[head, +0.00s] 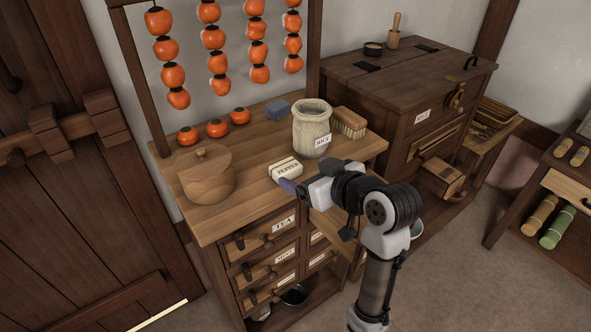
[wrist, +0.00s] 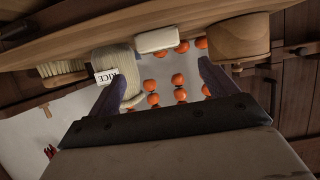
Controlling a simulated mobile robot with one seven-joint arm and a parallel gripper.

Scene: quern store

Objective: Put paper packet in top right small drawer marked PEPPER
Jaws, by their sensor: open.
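The small pale paper packet (head: 285,170), its dark lettering looking like PEPPER, lies on the wooden counter near its front edge. It also shows in the wrist view (wrist: 156,40), beyond and between my fingertips. My gripper (head: 288,187) is open and empty, close to the packet's front side; I cannot tell if it touches. Both dark purple fingers show in the wrist view (wrist: 164,75). The small drawers sit under the counter, with a TEA drawer (head: 262,233) at top left. The top right drawer area (head: 326,222) is mostly behind my arm; light wood there may be a drawer pulled out.
A RICE jar (head: 311,130), a brush (head: 349,123), a blue block (head: 278,110) and a lidded wooden pot (head: 206,178) stand around the packet. Strung persimmons (head: 212,60) hang behind. A dark chest (head: 415,90) stands right. Bare counter lies left of the packet.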

